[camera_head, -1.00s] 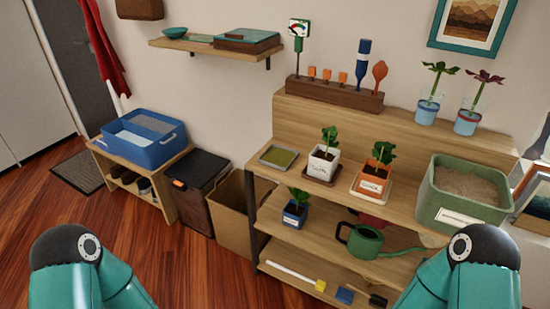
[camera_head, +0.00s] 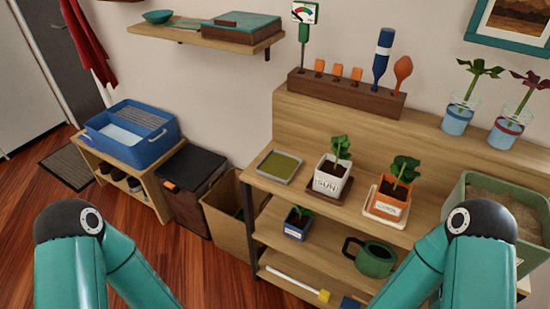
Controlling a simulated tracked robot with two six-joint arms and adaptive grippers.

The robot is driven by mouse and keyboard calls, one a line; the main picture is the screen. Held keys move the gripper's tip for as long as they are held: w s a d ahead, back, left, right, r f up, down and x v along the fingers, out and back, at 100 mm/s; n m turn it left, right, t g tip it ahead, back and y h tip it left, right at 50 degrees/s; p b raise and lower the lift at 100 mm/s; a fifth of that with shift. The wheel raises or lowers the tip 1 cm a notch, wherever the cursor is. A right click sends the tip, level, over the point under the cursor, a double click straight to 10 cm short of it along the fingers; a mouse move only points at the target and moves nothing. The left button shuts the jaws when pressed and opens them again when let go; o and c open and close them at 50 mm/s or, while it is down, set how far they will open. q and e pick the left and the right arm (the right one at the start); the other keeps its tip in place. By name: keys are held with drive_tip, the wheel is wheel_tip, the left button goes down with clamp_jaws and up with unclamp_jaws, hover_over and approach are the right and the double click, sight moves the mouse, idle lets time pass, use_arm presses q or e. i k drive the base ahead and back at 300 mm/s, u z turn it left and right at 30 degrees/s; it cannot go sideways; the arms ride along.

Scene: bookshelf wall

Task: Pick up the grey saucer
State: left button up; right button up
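The grey saucer (camera_head: 271,178) is a shallow square dish with a grey rim and a flat olive-green inside. It lies at the left end of the wooden bench top (camera_head: 352,211), with no pot on it. A white pot (camera_head: 331,178) with a plant stands to its right on a brown saucer. An orange pot (camera_head: 388,202) stands farther right on a pale saucer. Both my teal arms show at the lower left and lower right, but neither gripper is in view. Nothing covers the grey saucer.
A wooden block with tools (camera_head: 345,93) stands on the ledge behind. A green planter box (camera_head: 500,199) is at the right, partly behind my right arm. Below are a blue pot (camera_head: 298,223) and green watering can (camera_head: 373,258). An open cardboard box (camera_head: 229,211) stands left of the bench.

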sight(277, 166)
drive_tip(key=u, duration=0.5)
drive_tip(key=i, duration=0.35)
drive_tip(key=z, duration=2.35)
drive_tip(key=k, duration=1.15)
drive_tip(key=u, duration=0.9)
drive_tip(key=i, duration=0.95)
drive_tip(key=u, duration=0.05)
